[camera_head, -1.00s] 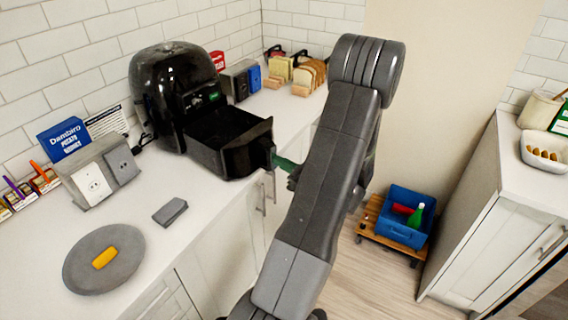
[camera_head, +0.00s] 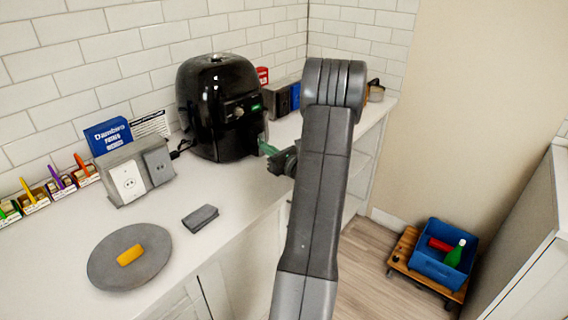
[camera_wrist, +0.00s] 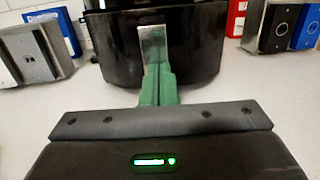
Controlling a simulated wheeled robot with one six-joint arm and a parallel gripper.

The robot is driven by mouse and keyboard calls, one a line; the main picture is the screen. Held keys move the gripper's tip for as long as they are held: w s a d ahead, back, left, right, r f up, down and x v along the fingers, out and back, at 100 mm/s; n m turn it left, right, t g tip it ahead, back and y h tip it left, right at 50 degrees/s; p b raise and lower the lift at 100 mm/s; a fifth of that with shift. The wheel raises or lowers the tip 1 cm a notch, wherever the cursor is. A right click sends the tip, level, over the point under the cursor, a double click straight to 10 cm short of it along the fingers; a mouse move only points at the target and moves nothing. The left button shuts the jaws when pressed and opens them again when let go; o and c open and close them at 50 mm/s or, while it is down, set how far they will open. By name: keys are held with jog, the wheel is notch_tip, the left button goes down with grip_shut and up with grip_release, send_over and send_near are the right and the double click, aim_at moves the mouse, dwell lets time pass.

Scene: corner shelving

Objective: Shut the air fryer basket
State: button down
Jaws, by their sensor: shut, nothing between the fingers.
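The black air fryer (camera_head: 212,95) stands on the white counter against the tiled wall. Its basket (camera_wrist: 112,52) sits in the body, and no open drawer sticks out in the head view. The basket's handle (camera_wrist: 153,45) faces me in the wrist view. My gripper (camera_wrist: 157,78) is shut and empty, with its green fingers pointing at the handle and at or very near it. In the head view my gripper (camera_head: 266,148) is just right of the fryer's front. I cannot tell for sure whether the fingertips touch the handle, or whether a thin gap remains around the basket.
A socket box (camera_head: 132,178) stands left of the fryer. A grey plate (camera_head: 105,268) with a yellow item and a small grey block (camera_head: 200,217) lie nearer on the counter. Grey and blue boxes (camera_wrist: 275,25) stand right of the fryer. A blue crate (camera_head: 440,262) is on the floor.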

jog(key=shift+x, duration=1.1)
jog(key=shift+w+a+r, duration=0.1)
jog(key=shift+w, duration=0.1)
jog(key=shift+s+d+f+b, duration=0.2)
jog(key=shift+s+d+b, duration=0.1)
jog(key=shift+b, duration=0.2)
jog(key=b+v, duration=0.2)
jog(key=v, duration=1.1)
jog(key=shift+s+d, duration=0.15)
jog(key=p+x, duration=0.2)
jog(key=x, duration=1.2)
